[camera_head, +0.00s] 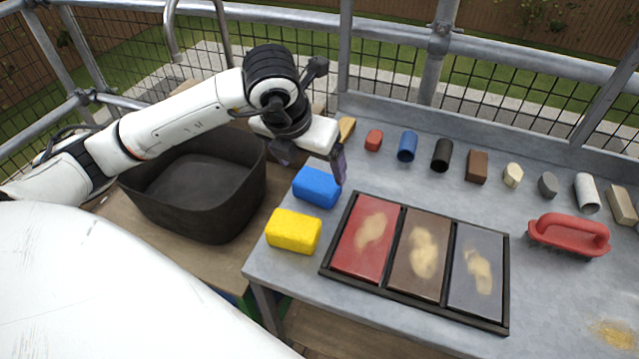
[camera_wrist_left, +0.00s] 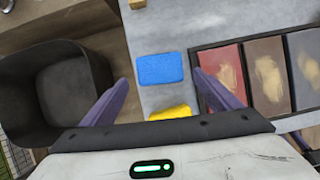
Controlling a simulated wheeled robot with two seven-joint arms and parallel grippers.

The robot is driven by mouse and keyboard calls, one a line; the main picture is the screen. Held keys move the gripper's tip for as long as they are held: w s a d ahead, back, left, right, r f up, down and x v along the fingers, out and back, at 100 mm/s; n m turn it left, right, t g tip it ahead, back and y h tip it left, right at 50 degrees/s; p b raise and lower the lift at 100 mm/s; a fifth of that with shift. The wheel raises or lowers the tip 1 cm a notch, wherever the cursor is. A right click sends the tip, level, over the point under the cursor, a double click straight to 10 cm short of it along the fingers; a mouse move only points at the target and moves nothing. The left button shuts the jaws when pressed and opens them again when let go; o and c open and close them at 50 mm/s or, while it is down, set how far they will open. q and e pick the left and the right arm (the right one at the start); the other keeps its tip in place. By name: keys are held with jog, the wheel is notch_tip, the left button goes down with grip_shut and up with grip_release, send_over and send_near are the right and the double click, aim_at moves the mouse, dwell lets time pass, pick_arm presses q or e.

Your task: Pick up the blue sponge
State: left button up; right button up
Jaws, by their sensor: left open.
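The blue sponge (camera_head: 317,187) lies flat on the grey table near its left edge, just behind the yellow sponge. My left gripper (camera_head: 312,165) is above the blue sponge, its fingers pointing down. In the left wrist view the blue sponge (camera_wrist_left: 160,69) lies ahead of and between the two spread purple fingers of my left gripper (camera_wrist_left: 160,85), which is open and empty. The fingers do not appear to touch it.
The yellow sponge (camera_head: 293,231) lies right by the blue one. A framed tray (camera_head: 415,298) with red, brown and grey tiles is to the right. A dark bin (camera_head: 150,202) stands left. Several small blocks and cylinders line the back; a red-handled tool (camera_head: 568,232) is right.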

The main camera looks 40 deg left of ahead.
aim_at(317, 179)
pick_arm(q)
jog(key=p+x, duration=0.1)
jog(key=x, duration=0.7)
jog(key=shift+a+f, duration=0.1)
jog(key=shift+f, duration=0.05)
jog(key=c, duration=0.8)
notch_tip(317, 179, up, 10)
jog(key=shift+r+b, duration=0.1)
jog(key=shift+b, duration=0.2)
